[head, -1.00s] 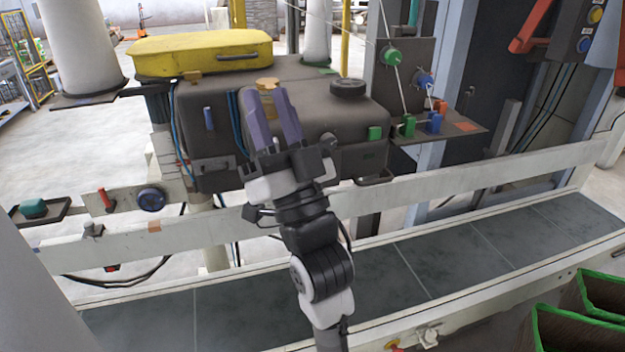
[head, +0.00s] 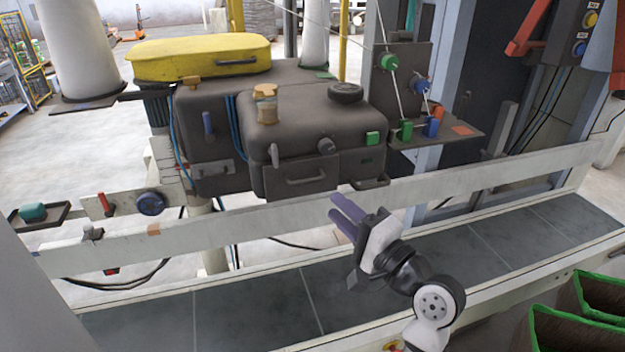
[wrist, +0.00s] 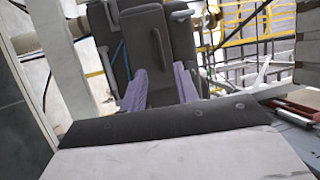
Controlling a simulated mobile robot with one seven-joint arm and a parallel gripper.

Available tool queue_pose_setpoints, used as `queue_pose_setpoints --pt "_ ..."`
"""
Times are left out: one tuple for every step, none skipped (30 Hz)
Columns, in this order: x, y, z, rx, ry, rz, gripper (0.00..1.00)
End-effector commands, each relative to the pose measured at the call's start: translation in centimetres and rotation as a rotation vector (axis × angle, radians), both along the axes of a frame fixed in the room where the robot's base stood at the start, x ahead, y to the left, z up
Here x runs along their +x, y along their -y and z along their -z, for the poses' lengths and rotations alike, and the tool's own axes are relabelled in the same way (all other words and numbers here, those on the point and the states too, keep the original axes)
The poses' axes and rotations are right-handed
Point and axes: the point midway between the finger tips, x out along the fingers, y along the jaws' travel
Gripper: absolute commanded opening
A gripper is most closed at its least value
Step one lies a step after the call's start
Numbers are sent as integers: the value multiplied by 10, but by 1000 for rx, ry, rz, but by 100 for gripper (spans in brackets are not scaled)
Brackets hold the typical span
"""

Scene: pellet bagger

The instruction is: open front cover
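The dark grey machine box (head: 315,135) stands behind the white rail, and a bar handle (head: 306,179) is on its lower front face. I cannot tell for sure which panel is the front cover; this front face looks closed. My gripper (head: 334,205) has two purple fingers and is in front of the rail, lower and to the right of that handle, apart from it. In the wrist view, the fingers (wrist: 159,70) are spread with nothing between them touching. A bar handle (wrist: 157,53) on a dark box (wrist: 145,30) shows beyond the fingertips.
A white rail (head: 470,176) runs between my arm and the machine, above a dark conveyor belt (head: 370,270). A yellow lid (head: 200,57) is at the upper left. A shelf with green and blue clamps (head: 432,128) stands right. Green-rimmed crates (head: 585,325) are at lower right.

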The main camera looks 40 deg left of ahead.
Motion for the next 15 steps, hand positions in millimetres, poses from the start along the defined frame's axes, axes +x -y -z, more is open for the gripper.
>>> queue_pose_setpoints --pt "2 -13 -6 1 0 -6 30" --pt "4 -19 -7 0 -1 -5 30" --pt "6 -27 -8 1 0 -5 30" --pt "7 -33 -9 0 0 -5 30" --pt "10 -38 -10 0 -1 -4 30" --pt "11 -46 -11 1 0 -4 30" --pt "13 -51 -12 0 1 -4 30" --pt "14 -55 -12 0 0 -3 30" --pt "16 -61 -13 1 1 -3 30" --pt "17 -64 -14 0 1 -2 30" --pt "18 -67 -14 0 1 -1 30" --pt "19 -71 -14 1 1 -1 30" --pt "20 -73 -14 1 1 -1 30" --pt "20 -75 -14 1 1 -1 30" --pt "21 -77 -14 0 2 0 30"
